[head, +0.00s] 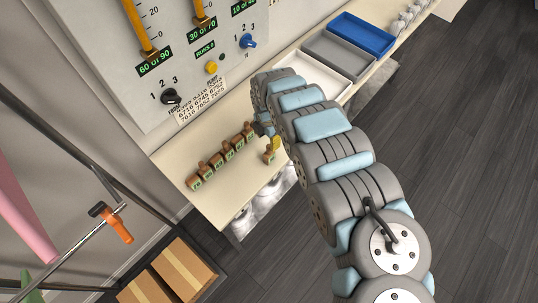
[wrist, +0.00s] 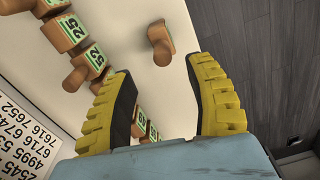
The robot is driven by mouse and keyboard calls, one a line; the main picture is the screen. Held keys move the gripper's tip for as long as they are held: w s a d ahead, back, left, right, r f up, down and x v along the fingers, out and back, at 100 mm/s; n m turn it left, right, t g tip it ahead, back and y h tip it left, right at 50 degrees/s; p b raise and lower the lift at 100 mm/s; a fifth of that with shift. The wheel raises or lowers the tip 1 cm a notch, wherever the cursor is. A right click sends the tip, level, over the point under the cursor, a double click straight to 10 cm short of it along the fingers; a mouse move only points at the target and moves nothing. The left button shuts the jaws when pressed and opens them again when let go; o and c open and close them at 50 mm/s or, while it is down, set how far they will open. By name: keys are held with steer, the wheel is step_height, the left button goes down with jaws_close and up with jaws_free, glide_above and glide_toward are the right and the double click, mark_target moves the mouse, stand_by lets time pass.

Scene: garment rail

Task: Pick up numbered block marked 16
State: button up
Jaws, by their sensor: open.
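Several brown wooden blocks with knobs and green-edged number labels stand in a row (head: 222,158) on the cream bench. One block (head: 268,154) stands apart, in front of the row's right end; it also shows in the wrist view (wrist: 160,44), with no readable number. Nearer the wrist camera, labels read 25 on one block (wrist: 72,30) and 52 on another (wrist: 94,58). More blocks are partly hidden behind the left finger. I cannot make out a 16. My gripper (wrist: 163,70) is open and empty, its yellow fingers above the bench; the lone block appears beyond the gap between them.
A control panel (head: 120,50) with sliders and knobs rises behind the bench (head: 212,205). White, grey and blue trays (head: 362,34) stand along the bench to the right. A cardboard box (head: 165,280) and a rail with an orange clamp (head: 117,225) are at lower left.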

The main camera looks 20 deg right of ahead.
mark_target(269, 150)
steer(key=shift+s+d+f, duration=0.1)
steer(key=shift+f, duration=1.85)
steer(key=shift+s+d+f, duration=0.1)
steer(key=shift+f, duration=1.8)
jaws_close()
